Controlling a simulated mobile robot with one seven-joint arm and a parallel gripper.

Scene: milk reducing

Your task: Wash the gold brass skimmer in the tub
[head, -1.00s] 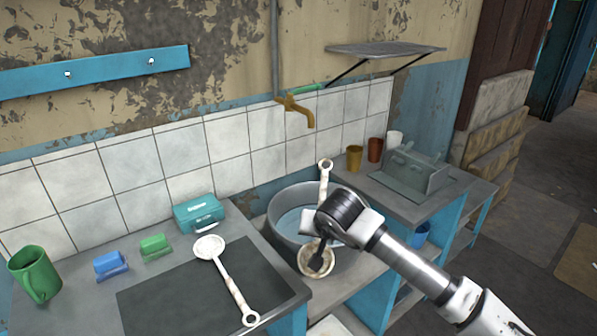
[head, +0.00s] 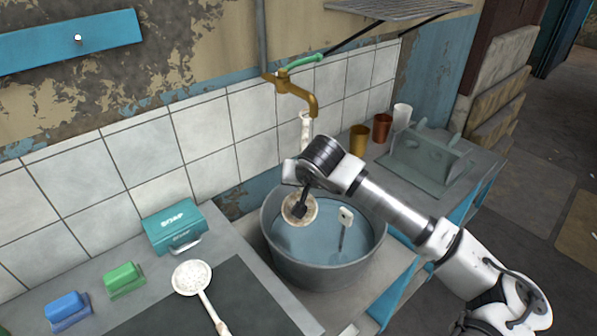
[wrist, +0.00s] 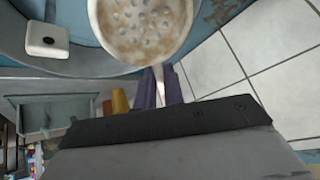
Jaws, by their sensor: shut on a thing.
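My gripper (wrist: 158,88) is shut on a skimmer. The skimmer's round perforated head (head: 294,211) is pale with brownish-tan stains and a tan rim; it also fills the top of the wrist view (wrist: 142,28). Its pale handle (head: 305,130) sticks up behind my wrist, near the tap. The grey tub (head: 318,275) holds water (head: 320,244). In the head view the skimmer head overlaps the tub's left inside; I cannot tell whether it touches the water. A second, white skimmer (head: 192,278) lies on the left counter.
A small white block-like thing (head: 346,216) shows in the tub. A brass tap (head: 298,94) is on the tiled wall above. A teal soap box (head: 174,228), green block (head: 124,280) and blue block (head: 68,310) stand left. Cups (head: 360,139) and a grey rack (head: 430,160) stand right.

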